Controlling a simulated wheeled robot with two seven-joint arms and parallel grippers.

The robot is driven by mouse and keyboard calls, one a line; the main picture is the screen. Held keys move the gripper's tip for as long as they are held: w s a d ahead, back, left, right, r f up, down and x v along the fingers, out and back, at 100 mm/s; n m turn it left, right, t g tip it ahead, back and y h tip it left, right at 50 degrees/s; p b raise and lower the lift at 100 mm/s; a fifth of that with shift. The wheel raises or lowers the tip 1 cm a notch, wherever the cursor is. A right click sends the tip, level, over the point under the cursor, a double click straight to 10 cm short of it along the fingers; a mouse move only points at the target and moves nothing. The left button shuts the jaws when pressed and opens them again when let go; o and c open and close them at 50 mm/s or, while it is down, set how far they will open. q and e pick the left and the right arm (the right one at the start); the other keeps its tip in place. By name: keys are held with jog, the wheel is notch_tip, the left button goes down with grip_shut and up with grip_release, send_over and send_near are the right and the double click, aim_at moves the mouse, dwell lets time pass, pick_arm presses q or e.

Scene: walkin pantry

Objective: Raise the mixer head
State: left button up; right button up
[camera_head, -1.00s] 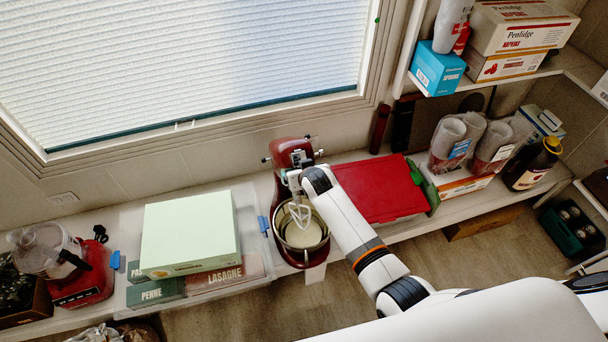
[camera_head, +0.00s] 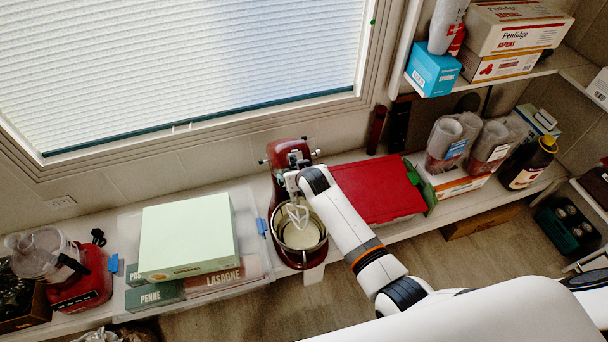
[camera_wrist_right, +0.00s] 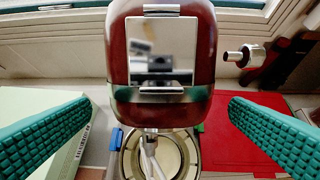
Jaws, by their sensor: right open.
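The stand mixer is dark red, and its head (camera_head: 287,154) shows on the shelf below the window. A pale beater (camera_head: 298,213) hangs from the head over the steel bowl (camera_head: 313,243). In the right wrist view the head (camera_wrist_right: 122,60) faces me, with a shiny metal plate on its front and the bowl (camera_wrist_right: 188,140) below. My right gripper (camera_wrist_right: 160,112) is open, with one green ridged finger on each side of the head, and a gap shows on both sides. In the head view my right arm hides part of the mixer. My left gripper is not in view.
A red box (camera_head: 376,190) stands close to the mixer's right. A pale green box (camera_head: 187,235) lies on pasta boxes to its left. A red food processor (camera_head: 82,287) stands at the far left. Cups (camera_head: 447,140) and a dark bottle (camera_head: 527,164) stand further right.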

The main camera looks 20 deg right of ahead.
jog(key=p+v, duration=0.1)
jog(key=v, duration=1)
jog(key=shift+p, duration=0.3)
jog(key=shift+s+r, duration=0.1)
jog(key=s+d+f+g, duration=0.1)
jog(key=s+f, duration=0.5)
jog(key=f, duration=0.3)
jog(key=s+d+f+n+g, duration=0.1)
jog(key=s+f+g, duration=0.1)
jog(key=s+f, duration=0.5)
jog(key=s+d+f+g, duration=0.1)
jog(key=s+f, duration=0.3)
jog(key=f, duration=0.7)
jog(key=s+d+f+g, duration=0.1)
jog(key=s+f, duration=0.3)
jog(key=s, duration=0.5)
jog(key=s+d+f+g, duration=0.1)
jog(key=s+f, duration=0.3)
jog(key=s, duration=0.6)
jog(key=s+d+f+n+g, duration=0.1)
jog(key=s+d+f+g, duration=0.1)
jog(key=s, duration=0.8)
notch_tip(320, 180, down, 2)
jog(key=shift+d+f, duration=0.15)
jog(key=shift+d, duration=0.75)
jog(key=shift+w, duration=0.1)
